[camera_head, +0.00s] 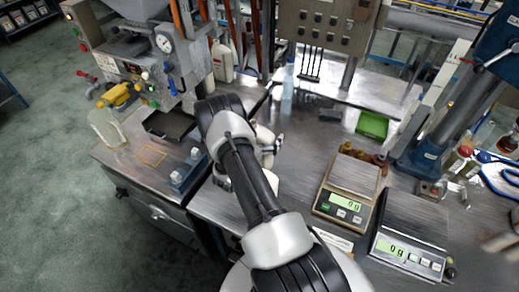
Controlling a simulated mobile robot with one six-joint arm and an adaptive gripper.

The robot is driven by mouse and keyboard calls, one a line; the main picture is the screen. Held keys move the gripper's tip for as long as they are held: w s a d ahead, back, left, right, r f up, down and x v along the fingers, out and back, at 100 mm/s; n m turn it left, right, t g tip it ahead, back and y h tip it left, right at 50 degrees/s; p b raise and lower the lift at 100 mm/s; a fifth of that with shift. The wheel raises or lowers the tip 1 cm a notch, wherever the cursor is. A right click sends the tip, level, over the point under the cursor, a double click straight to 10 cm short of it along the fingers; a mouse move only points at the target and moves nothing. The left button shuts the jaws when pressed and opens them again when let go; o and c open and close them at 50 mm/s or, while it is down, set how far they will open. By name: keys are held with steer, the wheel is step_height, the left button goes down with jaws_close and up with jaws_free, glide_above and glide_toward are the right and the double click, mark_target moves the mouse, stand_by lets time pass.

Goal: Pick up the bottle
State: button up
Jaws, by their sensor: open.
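A slim clear, bluish bottle (287,90) stands upright on the steel workbench, towards the back and centre. A white jug-like bottle (222,62) stands to its left, beside the filling machine. I cannot tell which of these the task means. My gripper (275,146) is open above the bench, in front of and below the slim bottle in the picture, apart from it. My arm hides much of the wrist and part of the bench, so what lies under the gripper is unclear.
Two scales (346,192) (412,232) stand at the right, with small brown bottles (379,163) behind the nearer-centre one. A green tray (372,125) lies at the back right. A filling machine (140,62) stands left; a blue column (440,125) stands right. Bench room (315,145) is clear mid-right.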

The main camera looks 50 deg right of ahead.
steer(key=shift+d, duration=0.1)
steer(key=c, duration=1)
steer(key=shift+o, duration=0.2)
